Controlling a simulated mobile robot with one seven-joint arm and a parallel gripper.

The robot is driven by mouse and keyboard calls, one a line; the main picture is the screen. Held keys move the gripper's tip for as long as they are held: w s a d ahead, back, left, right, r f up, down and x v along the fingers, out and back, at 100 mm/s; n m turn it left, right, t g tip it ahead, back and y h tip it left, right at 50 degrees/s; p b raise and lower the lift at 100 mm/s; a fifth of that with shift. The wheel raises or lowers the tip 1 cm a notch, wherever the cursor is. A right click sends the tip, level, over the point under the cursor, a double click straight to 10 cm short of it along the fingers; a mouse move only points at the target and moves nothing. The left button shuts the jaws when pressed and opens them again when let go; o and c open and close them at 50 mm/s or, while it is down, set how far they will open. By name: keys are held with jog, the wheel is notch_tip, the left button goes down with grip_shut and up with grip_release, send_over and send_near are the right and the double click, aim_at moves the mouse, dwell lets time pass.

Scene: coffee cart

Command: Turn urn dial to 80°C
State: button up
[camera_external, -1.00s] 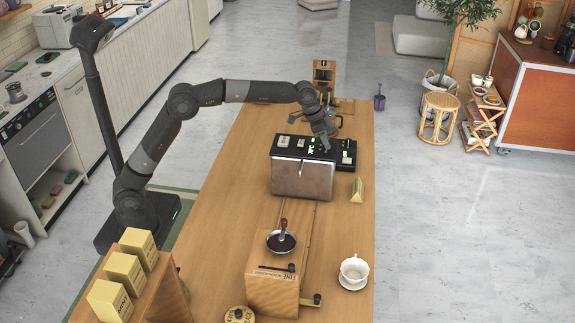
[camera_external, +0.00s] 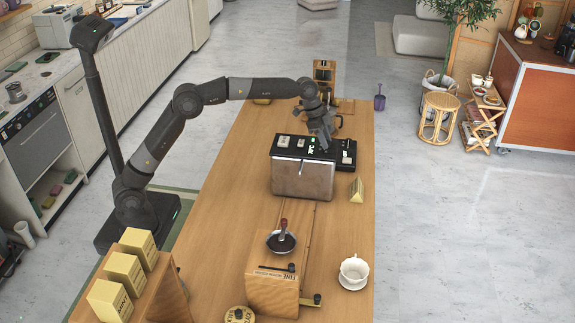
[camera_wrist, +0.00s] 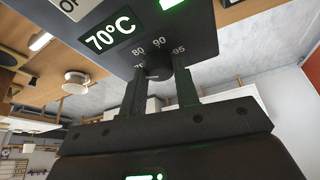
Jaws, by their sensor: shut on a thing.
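The urn (camera_external: 302,181) is a metal box with a black top panel, standing on the wooden table. In the wrist view its panel (camera_wrist: 190,25) shows a lit green readout (camera_wrist: 111,32) of 70°C. A dark round dial (camera_wrist: 158,62) sits below it, with the marks 80, 90 and 95 around it and another mark partly hidden. My gripper (camera_wrist: 160,82) is shut on the dial, one finger on each side. In the external view my gripper (camera_external: 322,145) reaches down onto the urn's top from the far side. The dial's pointer is not clear.
A grinder (camera_external: 272,285) and a white cup (camera_external: 353,270) stand nearer the camera on the table (camera_external: 225,215). A small yellow wedge (camera_external: 357,190) is right of the urn. Yellow boxes (camera_external: 110,301) stand at the front left.

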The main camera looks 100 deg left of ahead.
jog(key=m+h, duration=0.1)
jog(key=m, duration=0.2)
jog(key=m+g+h, duration=0.1)
jog(key=m, duration=0.3)
jog(key=shift+w+a, duration=0.1)
jog(key=shift+a, duration=0.1)
dwell(0.4)
jog(key=o, duration=1)
jog(key=shift+c, duration=0.2)
jog(key=v, duration=1)
jog(key=shift+a+r, duration=0.25)
jog(key=shift+r, duration=0.05)
